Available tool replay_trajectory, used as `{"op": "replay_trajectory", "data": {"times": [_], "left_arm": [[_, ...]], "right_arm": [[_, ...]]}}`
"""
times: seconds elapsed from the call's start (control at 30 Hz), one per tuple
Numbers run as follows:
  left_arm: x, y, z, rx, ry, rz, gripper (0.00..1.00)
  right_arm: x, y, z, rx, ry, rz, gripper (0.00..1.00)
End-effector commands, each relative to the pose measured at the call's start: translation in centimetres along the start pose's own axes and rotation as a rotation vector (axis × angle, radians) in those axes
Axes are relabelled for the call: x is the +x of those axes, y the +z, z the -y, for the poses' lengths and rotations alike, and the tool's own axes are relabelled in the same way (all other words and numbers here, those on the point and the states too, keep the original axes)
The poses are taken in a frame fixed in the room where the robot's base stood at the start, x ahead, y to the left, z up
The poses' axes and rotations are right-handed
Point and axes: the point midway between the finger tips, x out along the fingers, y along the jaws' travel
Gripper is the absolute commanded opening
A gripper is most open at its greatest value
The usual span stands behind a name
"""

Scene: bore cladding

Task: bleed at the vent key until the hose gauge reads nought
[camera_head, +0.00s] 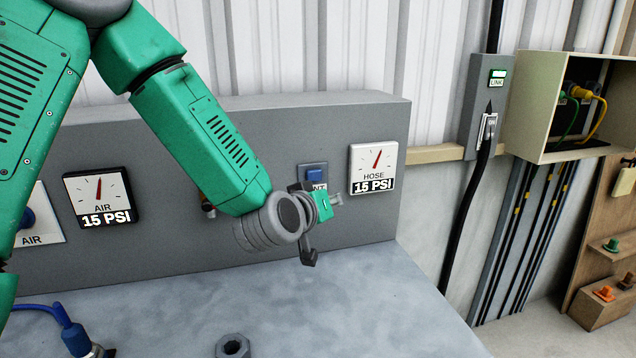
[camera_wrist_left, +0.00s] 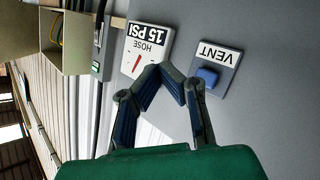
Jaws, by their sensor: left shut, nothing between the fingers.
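My left gripper (camera_head: 334,201) is in front of the panel, just below and right of the vent key. In the left wrist view its fingertips (camera_wrist_left: 161,69) meet, empty, between gauge and key. Contact with the panel cannot be told.
The air gauge (camera_head: 98,198) on the panel's left reads 15 PSI. A hex nut (camera_head: 233,346) and a blue hose fitting (camera_head: 77,338) lie on the grey bench (camera_head: 370,310). A switch box (camera_head: 487,105) and an open cable box (camera_head: 525,110) hang at right.

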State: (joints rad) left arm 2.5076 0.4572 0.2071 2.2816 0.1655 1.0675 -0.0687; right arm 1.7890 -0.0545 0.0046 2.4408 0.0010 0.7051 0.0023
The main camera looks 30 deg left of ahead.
Motion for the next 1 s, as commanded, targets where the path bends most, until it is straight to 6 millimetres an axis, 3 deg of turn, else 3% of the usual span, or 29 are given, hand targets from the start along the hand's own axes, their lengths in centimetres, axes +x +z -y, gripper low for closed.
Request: {"op": "replay_trajectory", "data": {"times": [0.27,0.8,1.0], "left_arm": [[0.3,-0.3,0.1,0.000,-0.001,-0.001,0.00],[5.0,-3.7,3.6,-0.001,0.000,-0.002,0.00],[6.0,-4.3,4.3,0.000,-0.001,0.000,0.00]], "right_arm": [[-0.1,0.0,0.0,0.000,0.000,0.000,0.40],[-0.2,0.0,0.0,0.000,0.000,0.000,0.40],[-0.2,0.0,0.0,0.000,0.000,0.000,0.40]]}}
